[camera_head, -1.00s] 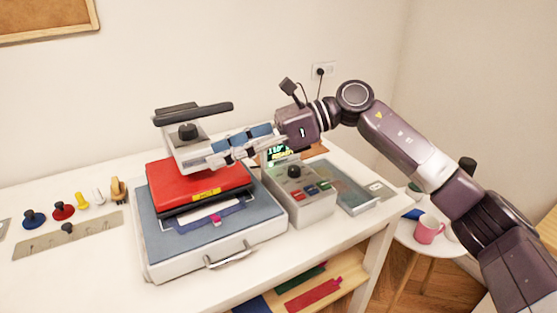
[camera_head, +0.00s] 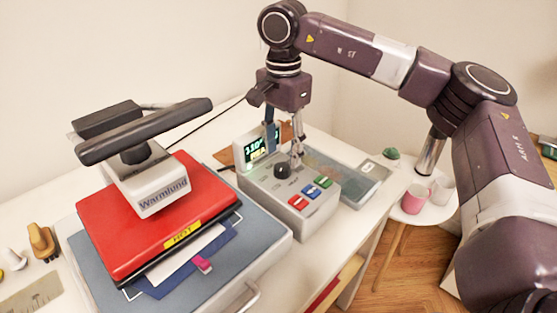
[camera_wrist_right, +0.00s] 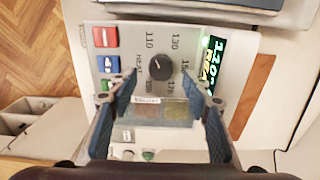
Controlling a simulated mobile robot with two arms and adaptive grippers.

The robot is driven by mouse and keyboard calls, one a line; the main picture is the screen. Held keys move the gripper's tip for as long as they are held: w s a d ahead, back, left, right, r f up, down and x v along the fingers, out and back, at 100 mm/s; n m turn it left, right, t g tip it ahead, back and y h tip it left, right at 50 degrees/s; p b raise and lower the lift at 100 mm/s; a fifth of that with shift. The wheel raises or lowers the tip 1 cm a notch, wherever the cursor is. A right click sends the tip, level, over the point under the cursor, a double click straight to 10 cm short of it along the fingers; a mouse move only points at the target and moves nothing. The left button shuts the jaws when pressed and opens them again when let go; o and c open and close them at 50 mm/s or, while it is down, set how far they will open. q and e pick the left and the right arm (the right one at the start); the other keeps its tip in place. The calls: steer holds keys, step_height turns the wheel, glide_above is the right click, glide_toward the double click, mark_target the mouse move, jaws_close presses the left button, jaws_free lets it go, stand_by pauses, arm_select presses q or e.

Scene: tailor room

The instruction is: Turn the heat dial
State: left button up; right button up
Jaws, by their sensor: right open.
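The heat dial is a round black knob (camera_head: 282,171) on top of the grey control box (camera_head: 262,188). In the right wrist view the dial (camera_wrist_right: 152,68) sits among printed numbers such as 110 and 130, with a white mark on it. My right gripper (camera_head: 283,152) points down just above the box. In the wrist view its two fingers (camera_wrist_right: 163,92) are spread wide, one to each side of and short of the dial, with nothing between them. The lit display (camera_head: 262,147) reads 110 on its top line. My left gripper is not in view.
The red heat press (camera_head: 150,215) with its black handle stands left of the box. Red, blue and green buttons (camera_head: 309,193) sit on the box's front. A grey tray (camera_head: 355,180) lies to the right.

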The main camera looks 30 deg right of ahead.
mark_target(282, 167)
step_height(282, 167, down, 3)
steer(key=shift+r, duration=0.15)
steer(key=shift+w+f, duration=0.1)
steer(key=shift+f, duration=0.65)
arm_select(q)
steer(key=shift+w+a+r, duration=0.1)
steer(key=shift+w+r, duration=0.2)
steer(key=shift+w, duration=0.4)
arm_select(e)
steer(key=c, duration=1.2)
